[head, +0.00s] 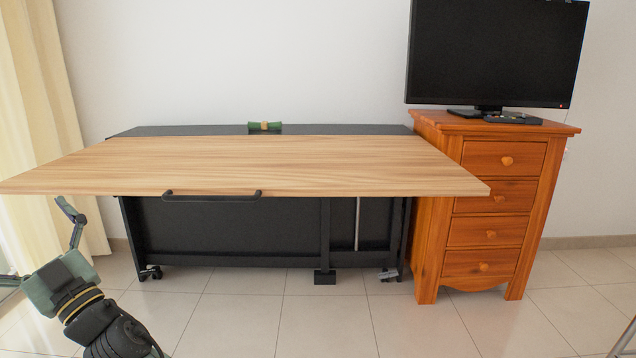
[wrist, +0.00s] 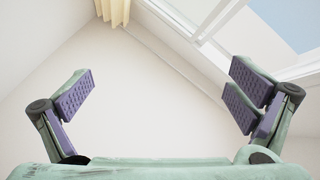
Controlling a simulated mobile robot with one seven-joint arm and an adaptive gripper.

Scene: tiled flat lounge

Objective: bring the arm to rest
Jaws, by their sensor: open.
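My gripper (head: 72,222) is at the lower left of the head view, in front of the desk's left end and below the level of its top. In the wrist view my gripper (wrist: 160,95) has its two purple-padded fingers wide apart with nothing between them. It points up toward the wall and ceiling. In the head view one finger stands up near the curtain; the other is hard to make out.
A wooden-topped desk (head: 260,170) with a black frame spans the middle. A green rolled object (head: 264,126) lies at its back. A wooden drawer cabinet (head: 490,210) carries a black monitor (head: 495,50). A cream curtain (head: 45,110) hangs left. The tiled floor (head: 320,325) in front is clear.

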